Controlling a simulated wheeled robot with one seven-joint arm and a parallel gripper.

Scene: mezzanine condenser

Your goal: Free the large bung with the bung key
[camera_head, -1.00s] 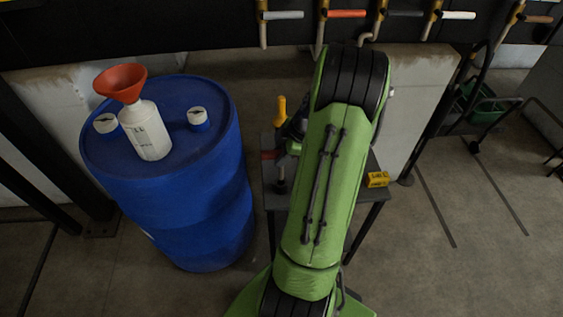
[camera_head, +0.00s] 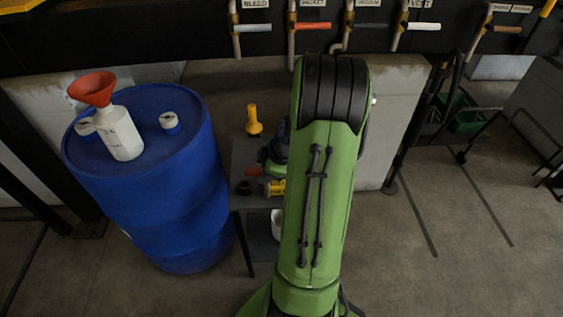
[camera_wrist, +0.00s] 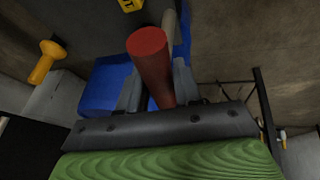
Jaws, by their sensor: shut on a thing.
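The blue drum (camera_head: 165,205) stands upright at the left in the head view. Two pale-topped fittings are on its lid: one right of the white bottle (camera_head: 170,121) and one behind it to the left (camera_head: 86,127). I cannot tell which is the large bung. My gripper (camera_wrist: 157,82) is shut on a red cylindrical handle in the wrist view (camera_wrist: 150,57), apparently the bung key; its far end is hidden. In the head view the red handle (camera_head: 254,172) shows beside my arm, above the table and right of the drum, apart from it.
A white bottle (camera_head: 121,134) with a red funnel (camera_head: 92,88) stands on the drum lid. On the dark table (camera_head: 250,152) are a yellow torch-like object (camera_head: 254,121), a dark ring (camera_head: 243,187) and a yellow item (camera_head: 274,188). Valve handles (camera_head: 313,25) line the back.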

